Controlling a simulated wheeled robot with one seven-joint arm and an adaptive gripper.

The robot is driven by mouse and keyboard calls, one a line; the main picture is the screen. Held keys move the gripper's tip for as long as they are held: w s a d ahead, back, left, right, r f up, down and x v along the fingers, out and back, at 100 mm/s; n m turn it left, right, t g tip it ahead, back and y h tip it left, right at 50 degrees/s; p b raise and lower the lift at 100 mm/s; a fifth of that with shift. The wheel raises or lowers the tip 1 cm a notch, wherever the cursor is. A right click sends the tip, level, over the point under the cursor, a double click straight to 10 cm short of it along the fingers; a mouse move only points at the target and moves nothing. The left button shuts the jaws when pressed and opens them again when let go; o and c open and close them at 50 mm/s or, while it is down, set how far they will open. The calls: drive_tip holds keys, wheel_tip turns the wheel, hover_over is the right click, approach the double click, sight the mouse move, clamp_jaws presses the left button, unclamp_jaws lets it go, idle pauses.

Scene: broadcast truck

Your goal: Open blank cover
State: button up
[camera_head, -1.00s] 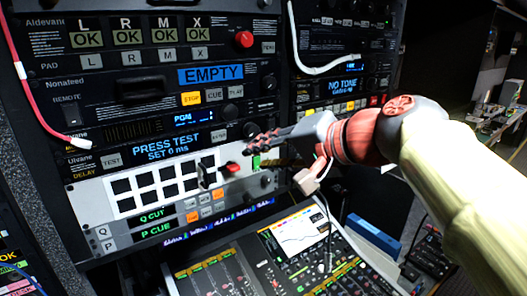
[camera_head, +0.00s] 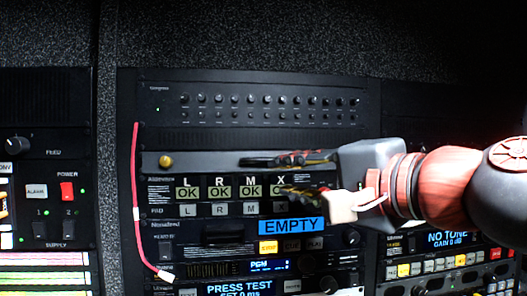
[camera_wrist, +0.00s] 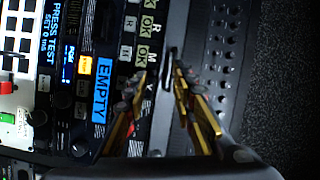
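A plain light-grey strip (camera_head: 205,162), which looks like the blank cover, runs across the rack just above the L R M X unit. A round brass knob (camera_head: 166,161) sits at its left end. My gripper (camera_head: 262,175) reaches in from the right, in front of the strip and the OK displays, and hides the strip's right part. Its fingers are apart with nothing visibly between them. In the wrist view, the open gripper (camera_wrist: 159,76) faces the strip (camera_wrist: 182,12), with a dark narrow piece near the tips. I cannot tell whether they touch it.
Above is a black panel with rows of small knobs (camera_head: 268,105). Below are the OK displays (camera_head: 220,192) and the blue EMPTY screen (camera_head: 287,226). A pink cable (camera_head: 135,205) hangs at the rack's left side. A power panel (camera_head: 52,195) stands farther left.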

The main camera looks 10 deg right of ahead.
sight(265, 160)
drive_tip(key=w, duration=0.2)
drive_tip(key=w+a+r+m+p, duration=0.1)
drive_tip(key=w, duration=0.1)
drive_tip(key=w+a+r+m+p, duration=0.1)
drive_tip(key=w, duration=0.2)
drive_tip(key=shift+w+a+t, duration=0.1)
drive_tip(key=shift+t, duration=0.2)
drive_tip(key=shift+w+a, duration=0.2)
drive_tip(key=shift+w, duration=0.05)
drive_tip(key=shift+c, duration=1)
drive_tip(key=c, duration=0.4)
clamp_jaws()
